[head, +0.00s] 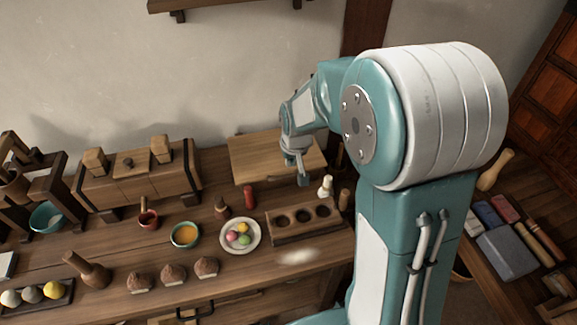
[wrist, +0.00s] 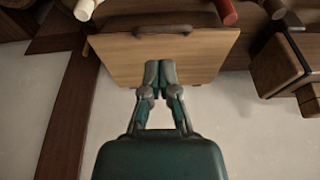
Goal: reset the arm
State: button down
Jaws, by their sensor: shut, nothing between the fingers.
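My gripper (head: 304,180) is at the end of my teal and grey arm, over the right part of the wooden board at the back of the table. In the wrist view my gripper (wrist: 160,73) has its two fingers together, with nothing between them. The light wooden board (wrist: 112,62) lies beyond the fingertips, and it also shows in the head view (head: 255,155). I cannot tell the exact gap between the fingertips and the board.
The table holds a plate of coloured balls (head: 240,248), a holed wooden block (head: 283,238), a bowl of orange liquid (head: 185,235), a red bottle (head: 249,197) and a wooden chest (head: 135,187). A side table (head: 490,262) with books stands at right. The wall rises behind.

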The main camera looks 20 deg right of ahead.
jog(key=s+r+t, duration=0.1)
jog(key=s+r, duration=0.7)
jog(key=s, duration=0.3)
jog(key=s+r+t, duration=0.1)
jog(key=s+r, duration=0.7)
jog(key=s, duration=0.4)
jog(key=shift+s+a+r, duration=0.15)
jog(key=shift+s+r, duration=0.05)
jog(key=shift+r, duration=0.05)
